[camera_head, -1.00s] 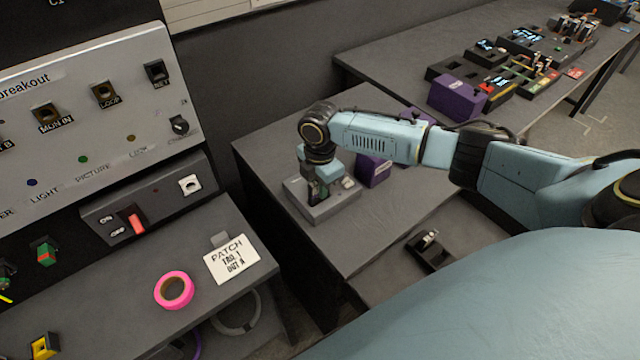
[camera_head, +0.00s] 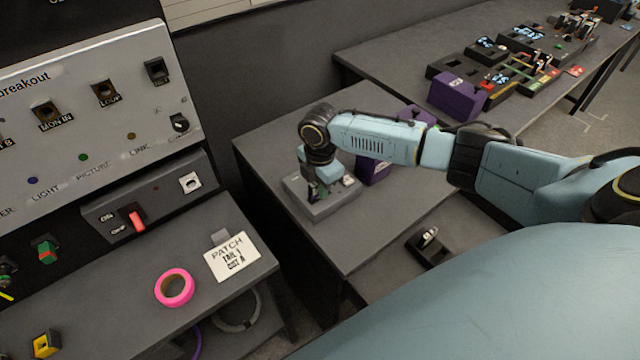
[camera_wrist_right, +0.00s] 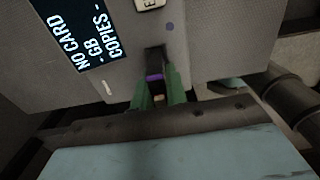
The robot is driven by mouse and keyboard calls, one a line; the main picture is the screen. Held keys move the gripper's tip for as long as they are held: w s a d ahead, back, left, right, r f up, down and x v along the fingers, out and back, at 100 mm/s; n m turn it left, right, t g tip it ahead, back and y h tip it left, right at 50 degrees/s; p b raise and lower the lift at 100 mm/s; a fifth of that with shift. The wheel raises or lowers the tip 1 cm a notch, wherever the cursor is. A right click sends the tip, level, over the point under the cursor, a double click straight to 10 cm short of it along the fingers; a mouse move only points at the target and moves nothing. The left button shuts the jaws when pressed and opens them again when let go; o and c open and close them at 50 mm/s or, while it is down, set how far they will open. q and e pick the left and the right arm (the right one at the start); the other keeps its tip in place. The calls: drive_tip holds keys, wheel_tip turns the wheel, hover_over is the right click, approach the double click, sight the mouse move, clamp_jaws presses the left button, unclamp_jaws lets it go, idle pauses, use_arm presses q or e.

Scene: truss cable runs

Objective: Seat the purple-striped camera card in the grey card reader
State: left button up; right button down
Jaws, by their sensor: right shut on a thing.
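The grey card reader (camera_head: 335,210) sits on the table near the middle of the head view. Its face (camera_wrist_right: 205,45) fills the upper wrist view, with a screen (camera_wrist_right: 80,35) reading "NO CARD", "- GB" and "COPIES -". My right gripper (camera_wrist_right: 158,90) has green fingers shut on the purple-striped camera card (camera_wrist_right: 154,77). The purple stripe shows between the fingers, and the card's dark front end is at the reader's dark slot (camera_wrist_right: 155,57). I cannot tell how far in it is. In the head view my right gripper (camera_head: 318,190) is over the reader, hiding the card. My left gripper is not in view.
A purple box (camera_head: 374,170) stands close behind the reader, right of my wrist. A small black holder (camera_head: 428,245) is on a lower surface to the right. A pink tape roll (camera_head: 174,287) and a patch note (camera_head: 231,258) lie on the left bench. The table's front area is clear.

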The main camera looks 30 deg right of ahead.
drive_tip(key=c, duration=1)
unclamp_jaws()
drive_tip(key=shift+r, duration=0.1)
wheel_tip(320, 180, up, 8)
drive_tip(key=p, duration=0.8)
drive_tip(key=shift+f, duration=0.25)
drive_tip(key=shift+f, duration=0.1)
